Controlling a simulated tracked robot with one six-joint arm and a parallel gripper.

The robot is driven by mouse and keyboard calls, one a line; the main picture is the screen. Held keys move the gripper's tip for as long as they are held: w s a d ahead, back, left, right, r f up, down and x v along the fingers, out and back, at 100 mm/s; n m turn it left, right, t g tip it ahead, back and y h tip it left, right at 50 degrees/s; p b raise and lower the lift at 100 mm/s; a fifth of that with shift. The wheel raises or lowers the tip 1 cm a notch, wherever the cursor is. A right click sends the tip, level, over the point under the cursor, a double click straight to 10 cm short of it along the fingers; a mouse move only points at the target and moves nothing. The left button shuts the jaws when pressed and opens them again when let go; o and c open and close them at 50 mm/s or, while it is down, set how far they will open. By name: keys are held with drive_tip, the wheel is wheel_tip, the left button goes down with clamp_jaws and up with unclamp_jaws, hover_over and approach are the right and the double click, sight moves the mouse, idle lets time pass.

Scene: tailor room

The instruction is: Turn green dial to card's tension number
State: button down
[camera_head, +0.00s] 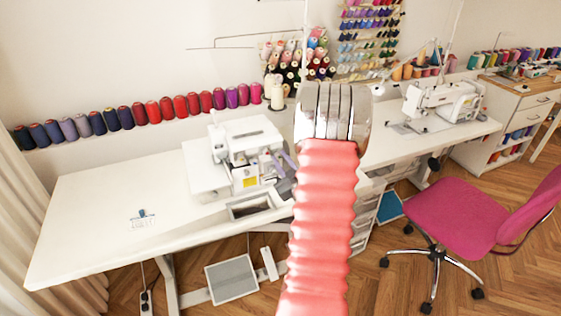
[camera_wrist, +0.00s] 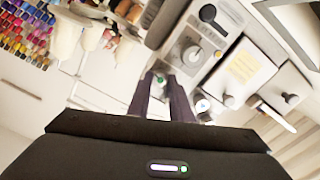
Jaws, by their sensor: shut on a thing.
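The white sewing machine (camera_head: 235,150) stands on the long white table. My gripper (camera_wrist: 167,78) is at its front, with two dark fingers shut on the green dial (camera_wrist: 160,79). Only a small green part of the dial shows between the fingertips, and its setting cannot be read. A yellow card (camera_wrist: 244,66) is on the machine to the right of the fingers in the wrist view; its writing is too small to read. The yellow patch also shows in the body view (camera_head: 250,182). My pink arm hides part of the scene right of the machine.
A row of thread spools (camera_head: 165,108) lines the back of the white table (camera_head: 90,215). A second sewing machine (camera_head: 440,100) stands further right. A pink chair (camera_head: 470,212) is at the right. The left part of the table is mostly clear, with one small blue-topped item (camera_head: 142,217).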

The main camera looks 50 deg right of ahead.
drive_tip(key=shift+w+a+f+m, duration=0.1)
drive_tip(key=shift+a+f+m, duration=0.1)
drive_tip(key=shift+m, duration=0.7)
drive_tip(key=c, duration=2)
unclamp_jaws()
drive_tip(key=shift+f, duration=0.1)
drive_tip(key=o, duration=0.4)
drive_tip(key=shift+d, duration=0.15)
drive_tip(key=shift+r, duration=0.2)
drive_tip(key=v, duration=1.3)
drive_tip(key=shift+s+f, duration=0.1)
drive_tip(key=shift+s, duration=0.25)
